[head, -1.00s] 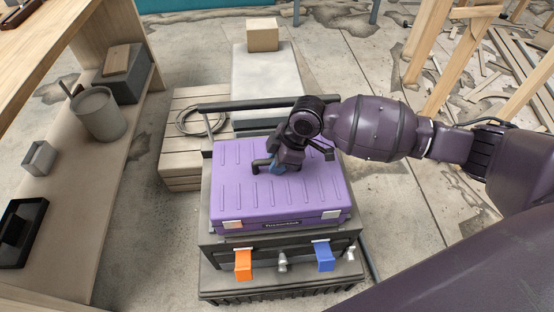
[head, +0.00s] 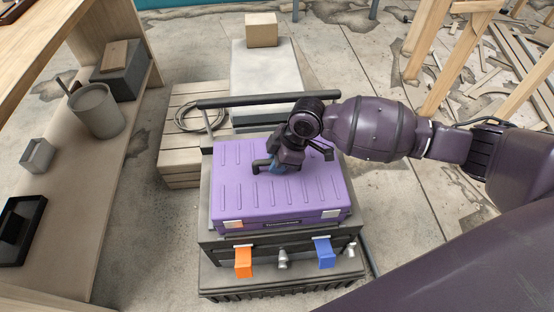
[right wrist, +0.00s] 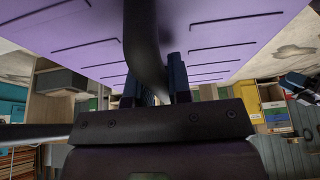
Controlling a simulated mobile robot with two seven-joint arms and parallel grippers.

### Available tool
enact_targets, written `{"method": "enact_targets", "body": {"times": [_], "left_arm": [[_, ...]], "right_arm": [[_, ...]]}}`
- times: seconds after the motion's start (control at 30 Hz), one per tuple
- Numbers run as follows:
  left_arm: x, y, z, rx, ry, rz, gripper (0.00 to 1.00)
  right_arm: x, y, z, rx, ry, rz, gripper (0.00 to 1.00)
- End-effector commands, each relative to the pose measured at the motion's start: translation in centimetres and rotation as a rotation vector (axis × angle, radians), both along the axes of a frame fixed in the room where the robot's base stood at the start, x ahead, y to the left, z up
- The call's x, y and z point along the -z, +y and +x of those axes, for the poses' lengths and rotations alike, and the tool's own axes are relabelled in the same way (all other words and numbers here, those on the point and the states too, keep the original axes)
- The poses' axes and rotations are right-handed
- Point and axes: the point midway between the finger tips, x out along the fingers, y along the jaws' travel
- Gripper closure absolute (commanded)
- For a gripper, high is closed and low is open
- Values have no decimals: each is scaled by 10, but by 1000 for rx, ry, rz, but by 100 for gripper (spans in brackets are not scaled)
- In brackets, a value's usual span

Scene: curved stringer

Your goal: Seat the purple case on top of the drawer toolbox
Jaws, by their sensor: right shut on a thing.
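The purple case (head: 240,190) lies flat over the top of the dark drawer toolbox (head: 215,248), with its latches facing the front. It looks roughly lined up with the toolbox; whether it rests fully on it or hangs slightly above, I cannot tell. The toolbox has an orange latch (head: 243,262) and a blue latch (head: 324,252) on its front. My right gripper (head: 272,167) is at the middle of the case's top, shut on its dark handle. In the right wrist view the handle (right wrist: 146,45) runs between the fingers, with the purple case (right wrist: 230,30) behind. My left gripper is not in view.
A dark bar (head: 250,98) stands behind the case. A wooden crate (head: 180,160) with a coiled cable is at the back left. A shelf (head: 75,200) with a grey bucket (head: 97,110) stands on the left. Floor is bare to the toolbox's right.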

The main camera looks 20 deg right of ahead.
Motion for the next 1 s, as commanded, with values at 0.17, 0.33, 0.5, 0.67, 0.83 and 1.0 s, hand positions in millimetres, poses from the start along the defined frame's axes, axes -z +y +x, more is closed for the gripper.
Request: {"method": "enact_targets", "body": {"times": [0.17,0.33,0.5,0.67,0.83,1.0], "left_arm": [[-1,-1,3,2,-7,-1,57],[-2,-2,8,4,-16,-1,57],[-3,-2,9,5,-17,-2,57],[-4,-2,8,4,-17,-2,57],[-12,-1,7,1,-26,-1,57],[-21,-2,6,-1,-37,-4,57]], "right_arm": [[-2,1,2,0,-7,3,67],[-1,0,1,0,-4,1,51],[2,-1,-1,0,3,-2,51],[-3,-2,0,1,-1,-2,51],[-31,-11,-2,0,-10,-1,51],[-61,-23,-5,0,-11,-1,51]]}}
